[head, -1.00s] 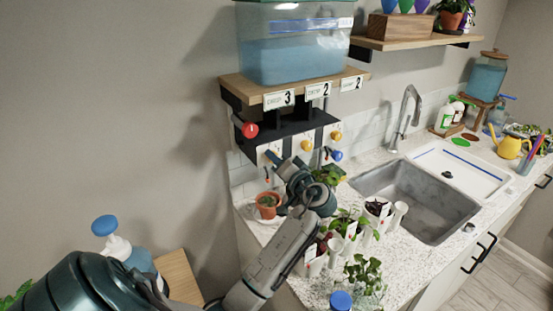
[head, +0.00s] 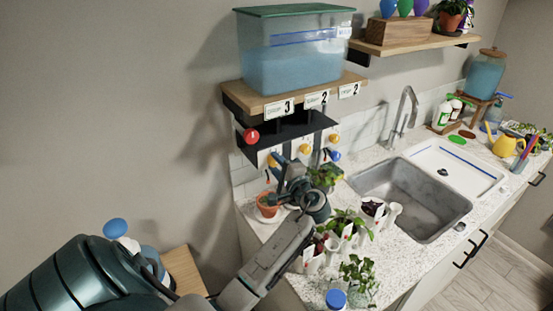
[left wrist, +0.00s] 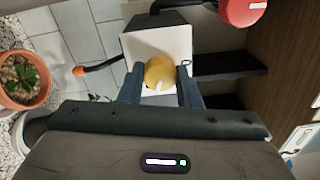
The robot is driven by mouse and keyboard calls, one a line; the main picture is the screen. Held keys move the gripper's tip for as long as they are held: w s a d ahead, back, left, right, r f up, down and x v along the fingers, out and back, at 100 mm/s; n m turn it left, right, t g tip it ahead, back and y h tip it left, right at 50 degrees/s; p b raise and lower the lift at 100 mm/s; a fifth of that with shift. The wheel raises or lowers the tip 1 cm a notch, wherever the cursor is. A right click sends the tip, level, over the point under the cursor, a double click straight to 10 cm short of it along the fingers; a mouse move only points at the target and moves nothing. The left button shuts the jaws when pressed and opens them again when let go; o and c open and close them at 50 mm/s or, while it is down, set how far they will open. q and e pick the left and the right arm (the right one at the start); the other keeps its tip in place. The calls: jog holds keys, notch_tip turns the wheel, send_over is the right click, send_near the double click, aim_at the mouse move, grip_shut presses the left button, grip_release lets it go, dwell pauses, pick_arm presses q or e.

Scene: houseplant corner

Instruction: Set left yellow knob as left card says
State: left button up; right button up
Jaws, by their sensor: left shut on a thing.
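The left yellow knob (head: 272,160) is on the left white panel under the wooden shelf. In the left wrist view the yellow knob (left wrist: 160,70) has a white mark toward the lower edge of the picture. My left gripper (head: 280,166) has its fingers on both sides of this knob and is shut on it; it also shows in the left wrist view (left wrist: 161,88). The left card (head: 280,109) on the shelf's front edge reads 3; its small print is too small to read. My right gripper is not in view.
A red knob (head: 251,135) is close above left. Two more yellow knobs (head: 304,149) (head: 333,139) and a blue knob (head: 335,155) sit to the right. A water tank (head: 290,60) stands on the shelf. Potted plants (head: 345,222) crowd the counter below the arm.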

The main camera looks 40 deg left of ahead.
pick_arm(q)
jog(key=shift+m+p, duration=0.65)
jog(key=shift+m, duration=0.25)
jog(key=o, duration=1)
jog(key=shift+c, duration=0.2)
jog(key=shift+s+d+f, duration=0.1)
jog(key=shift+d+f, duration=0.1)
jog(key=shift+d, duration=0.1)
jog(key=b+v, duration=0.5)
jog(key=v, duration=0.5)
jog(key=shift+r, duration=0.2)
